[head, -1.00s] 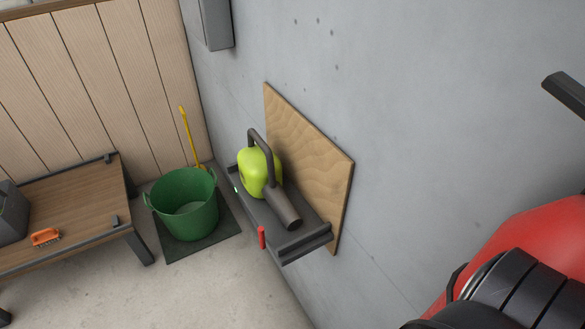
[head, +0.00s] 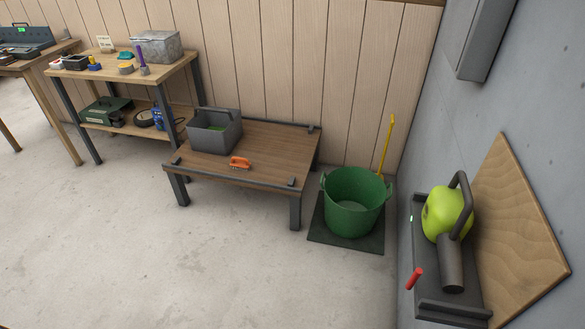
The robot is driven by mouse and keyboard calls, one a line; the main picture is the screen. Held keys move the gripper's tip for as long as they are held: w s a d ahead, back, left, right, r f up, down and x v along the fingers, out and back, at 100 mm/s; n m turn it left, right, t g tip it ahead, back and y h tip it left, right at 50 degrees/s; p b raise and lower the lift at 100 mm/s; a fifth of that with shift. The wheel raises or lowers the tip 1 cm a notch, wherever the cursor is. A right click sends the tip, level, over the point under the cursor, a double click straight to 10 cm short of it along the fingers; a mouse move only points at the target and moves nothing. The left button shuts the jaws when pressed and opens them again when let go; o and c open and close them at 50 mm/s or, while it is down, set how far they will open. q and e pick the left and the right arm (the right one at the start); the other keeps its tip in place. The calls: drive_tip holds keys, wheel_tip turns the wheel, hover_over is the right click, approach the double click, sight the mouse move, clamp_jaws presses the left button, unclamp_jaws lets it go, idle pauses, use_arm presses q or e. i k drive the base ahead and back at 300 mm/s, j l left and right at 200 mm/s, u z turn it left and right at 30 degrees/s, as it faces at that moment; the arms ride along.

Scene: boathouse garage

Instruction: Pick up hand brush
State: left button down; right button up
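An orange hand brush (head: 240,162) lies on the low wooden table (head: 270,150), near its front edge in the middle of the head view. It sits just right of and in front of a grey open bin (head: 214,130) on the same table. Neither of my grippers shows in the head view now, so I cannot see how they stand.
A green tub (head: 354,203) with a yellow-handled tool (head: 386,147) behind it stands on a dark mat right of the table. A wall shelf (head: 453,310) holds a lime-green blower (head: 447,215). A taller workbench (head: 125,68) stands left. The concrete floor (head: 120,240) in front is clear.

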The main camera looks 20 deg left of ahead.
sight(240, 163)
drive_tip(key=i+u, duration=0.15)
drive_tip(key=u, duration=0.2)
drive_tip(key=i+j+u, duration=0.1)
drive_tip(key=u, duration=0.3)
drive_tip(key=i, duration=0.05)
